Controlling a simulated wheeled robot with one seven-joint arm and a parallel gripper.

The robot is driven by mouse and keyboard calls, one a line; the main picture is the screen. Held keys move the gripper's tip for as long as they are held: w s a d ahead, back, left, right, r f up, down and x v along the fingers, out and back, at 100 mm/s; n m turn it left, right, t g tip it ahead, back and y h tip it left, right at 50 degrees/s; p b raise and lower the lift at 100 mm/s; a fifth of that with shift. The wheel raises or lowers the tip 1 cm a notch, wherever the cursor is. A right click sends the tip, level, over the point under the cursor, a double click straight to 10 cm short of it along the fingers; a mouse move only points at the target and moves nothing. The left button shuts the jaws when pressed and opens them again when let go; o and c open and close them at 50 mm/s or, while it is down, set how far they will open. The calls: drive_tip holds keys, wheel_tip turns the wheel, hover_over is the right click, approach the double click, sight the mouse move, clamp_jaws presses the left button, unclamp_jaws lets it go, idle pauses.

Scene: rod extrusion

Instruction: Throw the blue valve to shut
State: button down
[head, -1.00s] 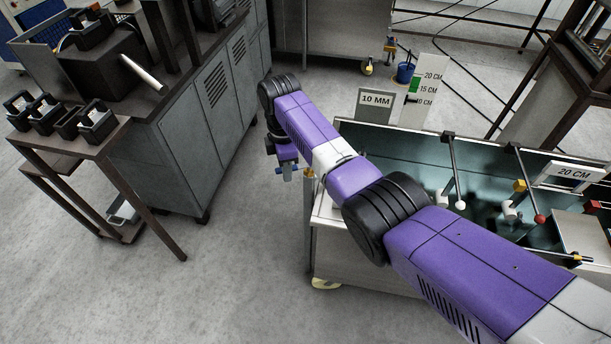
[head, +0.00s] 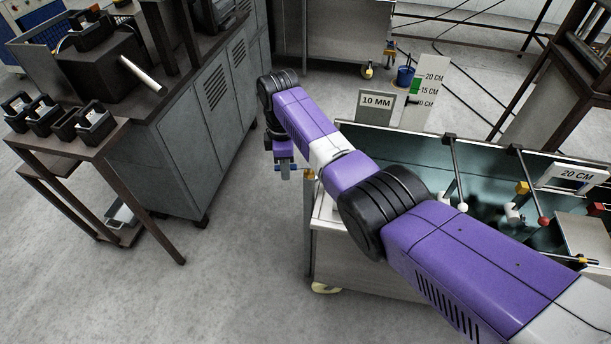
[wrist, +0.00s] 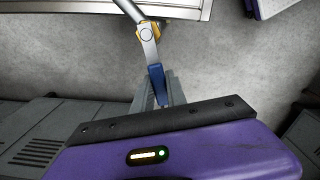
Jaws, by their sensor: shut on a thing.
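The blue valve handle (wrist: 157,84) shows in the wrist view as a blue grip on a silver lever (wrist: 149,50). The lever joins a yellow-edged fitting (wrist: 148,29) at the end of a grey pipe. My gripper (wrist: 165,96) is shut on the blue handle, its grey fingers along the grip's sides. In the head view my gripper (head: 284,174) points down just left of the tank bench's near-left corner. A small bit of blue shows at its fingers there. My arm hides much of the valve's pipe in that view.
Grey cabinets (head: 190,135) and a brown side table (head: 90,150) stand at left. Open floor lies between.

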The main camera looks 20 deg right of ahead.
drive_tip(key=shift+w, duration=0.1)
drive_tip(key=shift+w+d+f+m+b, duration=0.15)
drive_tip(key=shift+w+m+b, duration=0.1)
drive_tip(key=shift+m+b, duration=0.4)
drive_tip(key=shift+w+d+m, duration=0.1)
drive_tip(key=shift+w+m, duration=0.1)
drive_tip(key=shift+m, duration=0.15)
drive_tip(key=shift+r, duration=0.2)
drive_tip(key=shift+b, duration=0.3)
drive_tip(key=shift+w+d+f, duration=0.1)
drive_tip(key=shift+w+f, duration=0.05)
drive_tip(key=c, duration=1.7)
unclamp_jaws()
drive_tip(key=shift+w+m+b, duration=0.1)
drive_tip(key=shift+m+b, duration=0.25)
drive_tip(key=shift+m, duration=0.05)
drive_tip(key=shift+c, duration=0.2)
drive_tip(key=o, duration=0.5)
